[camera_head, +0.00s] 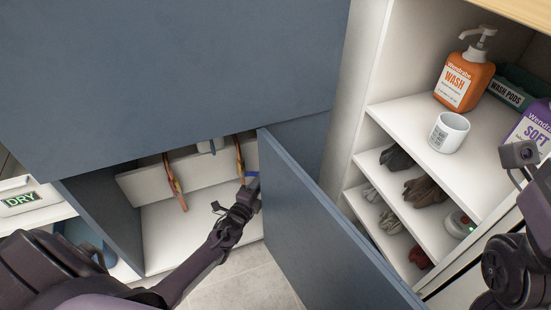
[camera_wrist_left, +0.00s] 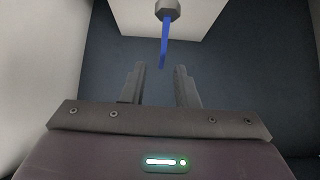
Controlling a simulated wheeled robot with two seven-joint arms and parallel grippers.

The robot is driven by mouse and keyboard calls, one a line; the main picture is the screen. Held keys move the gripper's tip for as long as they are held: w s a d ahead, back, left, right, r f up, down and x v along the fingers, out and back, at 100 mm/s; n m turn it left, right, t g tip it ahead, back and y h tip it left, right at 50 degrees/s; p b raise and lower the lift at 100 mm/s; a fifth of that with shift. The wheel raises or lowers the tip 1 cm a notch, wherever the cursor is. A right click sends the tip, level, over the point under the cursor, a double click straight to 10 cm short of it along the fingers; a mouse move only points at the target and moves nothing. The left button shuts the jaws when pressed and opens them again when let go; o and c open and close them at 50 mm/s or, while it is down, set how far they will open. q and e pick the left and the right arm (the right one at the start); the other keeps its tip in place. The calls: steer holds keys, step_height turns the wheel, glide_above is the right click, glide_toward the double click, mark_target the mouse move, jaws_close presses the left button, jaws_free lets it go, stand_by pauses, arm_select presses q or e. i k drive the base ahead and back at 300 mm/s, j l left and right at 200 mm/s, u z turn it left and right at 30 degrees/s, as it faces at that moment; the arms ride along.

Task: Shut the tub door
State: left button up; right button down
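The blue-grey door (camera_head: 325,230) stands open, swung out from the right side of a low cabinet. The white cabinet interior shows to its left. My left gripper (camera_head: 250,184) is inside the opening, close to the door's inner side. In the left wrist view, my left gripper (camera_wrist_left: 159,80) is open with nothing between its fingers. A blue strip (camera_wrist_left: 164,45) hangs from a grey fitting (camera_wrist_left: 167,10) just beyond the fingertips. The blue piece (camera_head: 252,174) also shows in the head view, partly hidden. My right arm shows at the right edge, but its fingers are out of view.
Copper-coloured pipes (camera_head: 172,180) run inside the cabinet. A large blue-grey panel (camera_head: 170,70) overhangs the opening. Shelves at right hold a wash bottle (camera_head: 463,82), a white mug (camera_head: 449,133) and dark cloths (camera_head: 424,191). A DRY-labelled container (camera_head: 25,199) is at left.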

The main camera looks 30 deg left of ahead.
mark_target(328, 263)
steer(key=k+l, duration=0.1)
steer(key=k, duration=0.65)
steer(key=k+l, duration=0.1)
steer(key=k, duration=0.65)
